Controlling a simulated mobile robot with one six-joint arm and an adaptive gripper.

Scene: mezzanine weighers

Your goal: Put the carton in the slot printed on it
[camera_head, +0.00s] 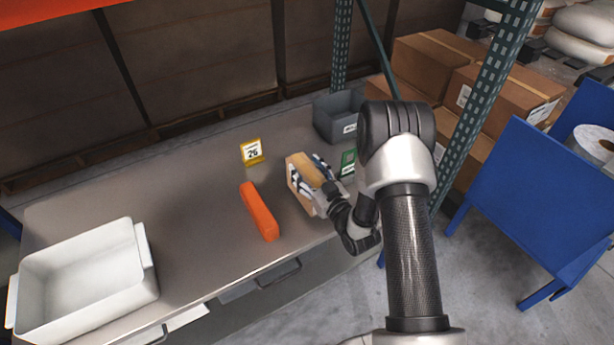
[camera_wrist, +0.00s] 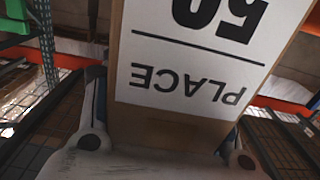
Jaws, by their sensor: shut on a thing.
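The carton (camera_head: 298,172) is a small brown box over the right half of the table. My gripper (camera_head: 322,184) is shut on it from the right, and its fingers and wrist hide part of the carton. I cannot tell whether the carton touches the table. In the wrist view the carton (camera_wrist: 160,128) fills the middle, with a white label reading "PLACE" upside down. The number beyond the line is cut off by the frame edge, so I cannot read it surely. A yellow slot sign (camera_head: 252,151) reading "26" stands at the table's back. A green sign (camera_head: 347,162) stands farther right, its number unreadable.
An orange bar (camera_head: 259,212) lies on the table left of the carton. A white tub (camera_head: 85,275) stands at the left front. A grey bin (camera_head: 338,117) sits at the back right, beside a rack post (camera_head: 485,95). The table between tub and orange bar is clear.

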